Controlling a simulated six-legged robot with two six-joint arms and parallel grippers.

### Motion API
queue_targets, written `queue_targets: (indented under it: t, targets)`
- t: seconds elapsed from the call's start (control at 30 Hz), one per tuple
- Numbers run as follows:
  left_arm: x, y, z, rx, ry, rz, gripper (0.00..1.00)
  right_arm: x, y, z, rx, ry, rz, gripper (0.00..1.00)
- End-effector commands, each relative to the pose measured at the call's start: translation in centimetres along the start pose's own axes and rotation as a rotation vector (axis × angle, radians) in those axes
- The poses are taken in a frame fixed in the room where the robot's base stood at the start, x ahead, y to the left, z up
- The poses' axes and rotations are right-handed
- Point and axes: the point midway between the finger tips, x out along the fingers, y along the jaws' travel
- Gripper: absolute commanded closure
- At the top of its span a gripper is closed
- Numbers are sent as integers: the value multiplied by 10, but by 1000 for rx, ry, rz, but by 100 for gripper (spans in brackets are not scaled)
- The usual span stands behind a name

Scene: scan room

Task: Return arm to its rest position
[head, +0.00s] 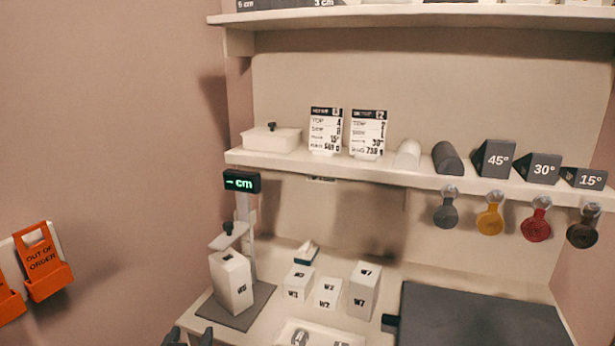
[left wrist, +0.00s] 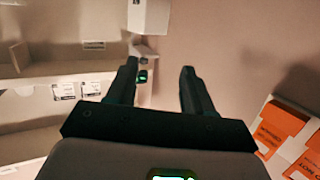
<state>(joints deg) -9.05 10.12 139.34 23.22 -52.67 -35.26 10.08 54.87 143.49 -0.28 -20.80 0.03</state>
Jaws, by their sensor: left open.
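My left gripper (head: 190,338) shows only as two dark fingertips at the bottom left edge of the head view, in front of the bench. In the left wrist view the left gripper (left wrist: 158,68) has its two dark fingers spread apart, with nothing between them. The rest of the left arm is out of the head view. My right gripper is in neither view.
A white block marked W5 (head: 232,283) stands on the height gauge's grey base (head: 240,312). Several smaller W blocks (head: 328,290) stand right of it. A shelf (head: 400,176) runs above. Orange out-of-order signs (head: 45,262) hang on the left wall.

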Motion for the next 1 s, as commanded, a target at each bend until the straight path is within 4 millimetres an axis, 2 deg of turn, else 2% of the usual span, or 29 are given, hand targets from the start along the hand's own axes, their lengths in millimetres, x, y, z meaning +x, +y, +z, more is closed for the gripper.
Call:
queue_targets:
  t: [0.17,0.27,0.33,0.43,0.5,0.6,0.7,0.8,1.0]
  targets:
    - [12,2,64,46,-185,20,48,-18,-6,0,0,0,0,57]
    - [11,6,112,54,-318,53,48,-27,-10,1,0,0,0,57]
    - [4,11,152,45,-436,85,48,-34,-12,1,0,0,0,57]
    - [-24,23,223,-1,-660,153,48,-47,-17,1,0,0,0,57]
    - [-56,36,270,-57,-830,204,48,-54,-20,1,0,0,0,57]
    - [-104,55,319,-146,-1045,267,48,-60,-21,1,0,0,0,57]
    - [-146,73,346,-222,-1216,314,48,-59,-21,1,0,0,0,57]
    - [-167,81,349,-299,-1325,316,48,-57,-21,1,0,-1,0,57]
    - [-172,82,350,-354,-1363,279,48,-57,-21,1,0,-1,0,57]
